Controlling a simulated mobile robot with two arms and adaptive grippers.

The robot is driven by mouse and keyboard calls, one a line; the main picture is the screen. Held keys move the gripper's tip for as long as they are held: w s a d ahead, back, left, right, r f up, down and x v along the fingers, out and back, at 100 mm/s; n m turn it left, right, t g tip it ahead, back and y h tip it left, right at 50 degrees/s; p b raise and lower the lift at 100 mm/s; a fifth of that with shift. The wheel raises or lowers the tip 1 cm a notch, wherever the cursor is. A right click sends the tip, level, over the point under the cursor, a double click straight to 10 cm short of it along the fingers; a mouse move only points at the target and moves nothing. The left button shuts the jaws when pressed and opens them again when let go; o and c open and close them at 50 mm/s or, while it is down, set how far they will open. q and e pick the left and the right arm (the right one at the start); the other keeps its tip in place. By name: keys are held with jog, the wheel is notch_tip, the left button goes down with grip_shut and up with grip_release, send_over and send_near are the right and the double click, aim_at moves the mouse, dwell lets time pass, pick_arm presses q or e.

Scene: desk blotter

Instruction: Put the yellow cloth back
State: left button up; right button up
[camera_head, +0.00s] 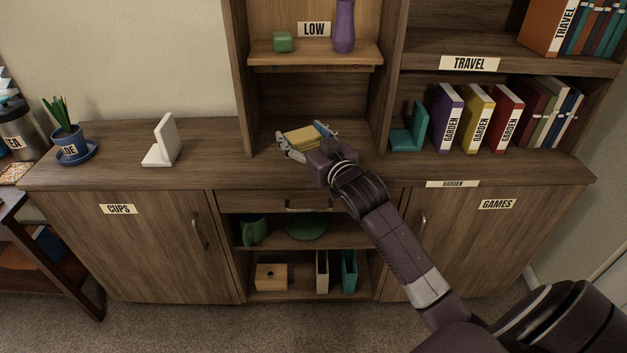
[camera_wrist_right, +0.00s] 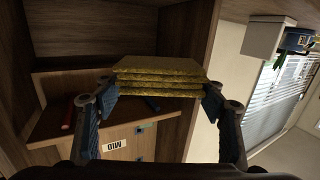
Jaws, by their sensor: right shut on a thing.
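The yellow cloth (camera_head: 303,136) is a folded stack held at the front of the open nook in the middle of the cabinet. My right gripper (camera_head: 307,132) is shut on it, with one finger on each side. In the right wrist view the cloth (camera_wrist_right: 160,76) shows several folded layers between the two blue-padded fingers (camera_wrist_right: 160,110). I cannot tell whether the cloth touches the nook's floor. My left gripper is not in view.
Above the nook is a shelf labelled LOW (camera_head: 314,57) with a green block (camera_head: 284,42) and a purple vase (camera_head: 344,27). A teal bookend (camera_head: 409,135) and several GARDEN books stand to the right. A white bookend (camera_head: 163,143) stands left on the clear countertop.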

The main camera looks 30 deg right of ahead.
jog(key=w+d+b, duration=0.4)
jog(key=d, duration=0.3)
jog(key=shift+m+h, duration=0.4)
jog(key=shift+m, duration=0.1)
jog(key=f, duration=0.2)
jog(key=f+b, duration=0.1)
jog(key=f, duration=0.2)
jog(key=shift+s+f, duration=0.25)
jog(key=shift+f, duration=0.05)
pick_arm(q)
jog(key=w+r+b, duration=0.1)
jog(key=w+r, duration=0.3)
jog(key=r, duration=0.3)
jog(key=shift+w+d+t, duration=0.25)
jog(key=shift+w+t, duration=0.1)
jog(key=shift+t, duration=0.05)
pick_arm(e)
jog(key=shift+f, duration=2.2)
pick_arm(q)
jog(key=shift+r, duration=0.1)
pick_arm(e)
jog(key=shift+f, duration=0.1)
jog(key=o, duration=1)
jog(key=shift+c, duration=0.2)
jog(key=shift+o, duration=0.3)
